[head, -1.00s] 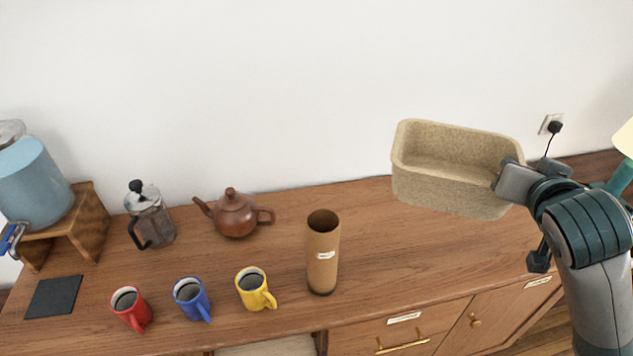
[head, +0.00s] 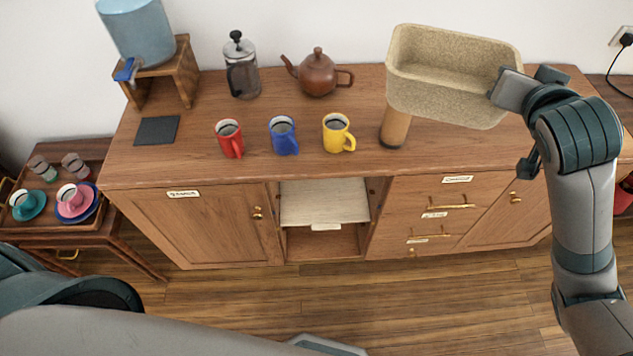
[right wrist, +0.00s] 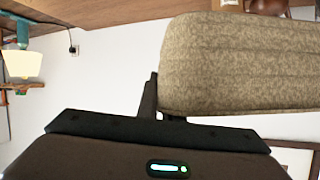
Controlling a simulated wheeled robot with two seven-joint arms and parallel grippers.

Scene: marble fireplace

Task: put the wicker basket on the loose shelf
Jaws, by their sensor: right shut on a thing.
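The wicker basket (head: 455,102) is a beige, empty, rounded open tub, upright in the air above the right part of the sideboard. My right gripper (head: 503,88) is shut on its right end wall. The basket (right wrist: 240,65) also fills the upper right of the right wrist view, at the gripper's fingers (right wrist: 160,100). The loose shelf (head: 322,203) seems to be the pale board inside the open middle niche of the sideboard, with a small blank-looking label at its front. My left arm crosses the lower left, but its gripper is out of view.
On the sideboard (head: 230,170) stand red (head: 229,138), blue (head: 283,135) and yellow (head: 337,133) mugs, a teapot (head: 318,75) and a French press (head: 241,68). Floor before the niche is clear.

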